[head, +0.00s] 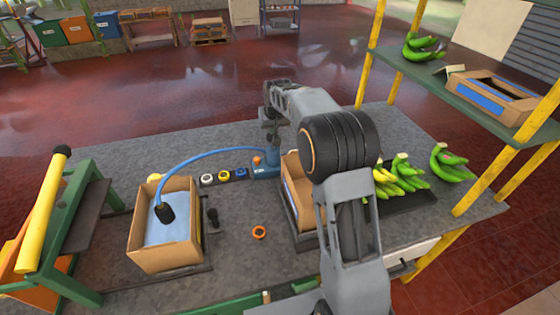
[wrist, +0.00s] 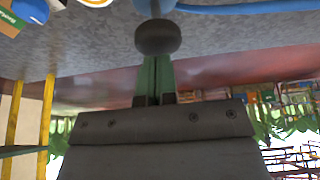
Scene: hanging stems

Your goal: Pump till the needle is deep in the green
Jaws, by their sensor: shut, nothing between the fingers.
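The blue pump (head: 265,171) stands on the grey bench, partly hidden behind my arm. A blue hose (head: 205,155) arches from it to a black nozzle (head: 166,213) in an open cardboard box with a pale blue lining (head: 168,233). In the wrist view the pump's dark round knob (wrist: 158,37) is just beyond my fingertips. My gripper (wrist: 156,62) is shut and empty, its green fingers together and pointing at the knob. Whether they touch it I cannot tell. No needle or green zone can be read in either view.
Several small round items (head: 223,177) sit left of the pump. An orange ring (head: 259,232) lies in front. A second cardboard box (head: 297,190) and green bananas (head: 408,175) are at the right. A yellow-posted shelf (head: 460,90) rises at right, a green frame (head: 85,235) at left.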

